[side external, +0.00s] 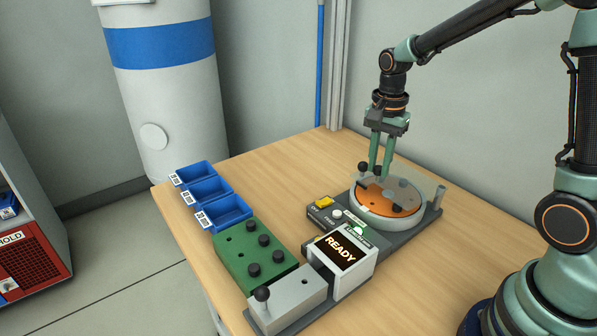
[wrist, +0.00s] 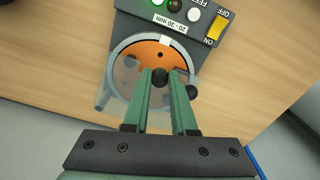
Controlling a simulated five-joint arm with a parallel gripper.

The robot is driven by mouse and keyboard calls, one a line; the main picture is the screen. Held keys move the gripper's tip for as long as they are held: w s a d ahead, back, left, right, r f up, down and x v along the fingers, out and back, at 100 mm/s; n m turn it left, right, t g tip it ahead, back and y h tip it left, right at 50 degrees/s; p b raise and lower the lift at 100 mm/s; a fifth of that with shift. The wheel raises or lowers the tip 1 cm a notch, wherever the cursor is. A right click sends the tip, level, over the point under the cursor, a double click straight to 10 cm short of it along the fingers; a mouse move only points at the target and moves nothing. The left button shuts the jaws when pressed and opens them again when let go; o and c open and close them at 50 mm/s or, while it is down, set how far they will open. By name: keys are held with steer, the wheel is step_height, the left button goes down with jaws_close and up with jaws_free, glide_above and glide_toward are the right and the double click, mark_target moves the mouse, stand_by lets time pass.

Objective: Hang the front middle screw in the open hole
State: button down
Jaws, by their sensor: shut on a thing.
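My gripper (side external: 380,172) is over the round orange plate (side external: 380,206) of the machine at the right of the table. In the wrist view my gripper (wrist: 167,80) is shut on a black-headed screw (wrist: 160,77) between its fingertips. The orange plate also shows there (wrist: 150,48), with a small dark spot (wrist: 181,54) that looks like an open hole. The green block (side external: 228,236) holds several black screws and has empty holes.
A clear guard (side external: 420,182) stands around the plate, with a black knob (wrist: 192,92) near the fingers. A display (side external: 343,250) reads READY. A grey block (side external: 290,300) with a black knob stands in front. Blue bins (side external: 232,213) line the left edge. The table behind is clear.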

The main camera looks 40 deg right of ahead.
mark_target(377, 174)
steer(key=shift+f, duration=3.05)
steer(key=shift+f, duration=0.1)
steer(key=shift+f, duration=0.5)
steer(key=c, duration=1)
jaws_free()
